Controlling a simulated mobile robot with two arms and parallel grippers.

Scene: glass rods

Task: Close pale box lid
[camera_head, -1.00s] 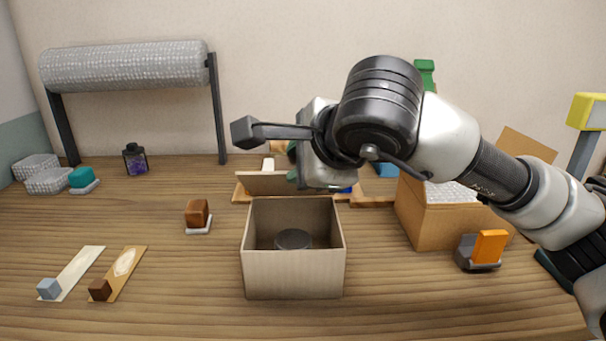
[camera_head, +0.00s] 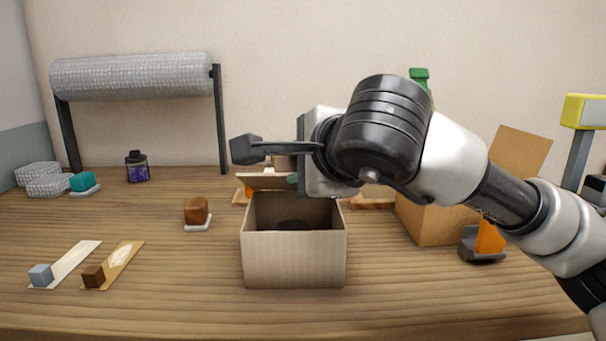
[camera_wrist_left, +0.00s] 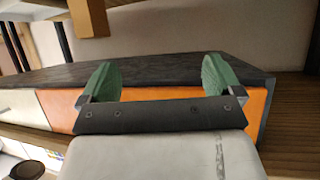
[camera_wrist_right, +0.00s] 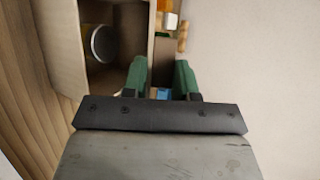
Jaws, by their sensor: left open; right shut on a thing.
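The pale box (camera_head: 293,262) stands open at the middle of the table. A dark round lidded thing lies inside it (camera_wrist_right: 103,43); it is shaded in the head view. The pale box lid (camera_head: 266,181) stands up at the box's far edge. My right gripper (camera_head: 294,180) is above the far edge of the box, and its green fingers (camera_wrist_right: 160,77) are shut on the lid. Its wrist hides part of the lid in the head view. My left gripper (camera_wrist_left: 159,77) is open and empty in the left wrist view, and is out of the head view.
A brown carton (camera_head: 430,221) with an open flap stands right of the box, beside an orange tape dispenser (camera_head: 484,243). A brown block (camera_head: 196,210) is to the left. Two sample strips (camera_head: 68,264) lie farther left. The table in front of the box is clear.

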